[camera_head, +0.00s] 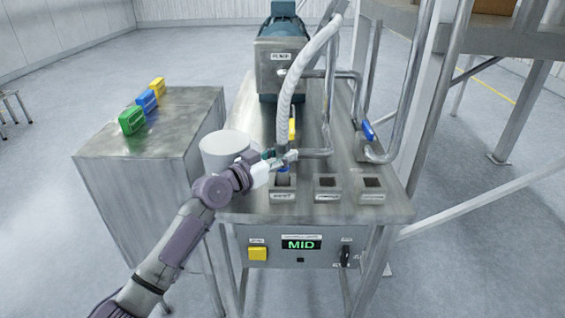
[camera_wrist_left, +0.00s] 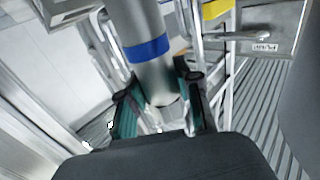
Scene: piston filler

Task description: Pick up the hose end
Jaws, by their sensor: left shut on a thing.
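The pale ribbed hose (camera_head: 287,97) hangs from the pump's pipe down to the front of the steel table. My left gripper (camera_head: 279,157) is at its lower end, just above and behind the left socket block (camera_head: 283,187). In the left wrist view, the grey hose end (camera_wrist_left: 157,80) with a blue band (camera_wrist_left: 148,50) lies between the green-sided fingers of my left gripper (camera_wrist_left: 160,97), which is shut on it. The gripper hides part of the hose end in the head view. My right gripper is not in view.
A white tub (camera_head: 222,150) stands close beside my left gripper. Two more socket blocks (camera_head: 327,187) (camera_head: 372,189) sit to the right. The blue-handled valve pipe (camera_head: 370,132) and the pump (camera_head: 281,60) stand behind. A side cabinet (camera_head: 165,125) carries green, blue and yellow blocks.

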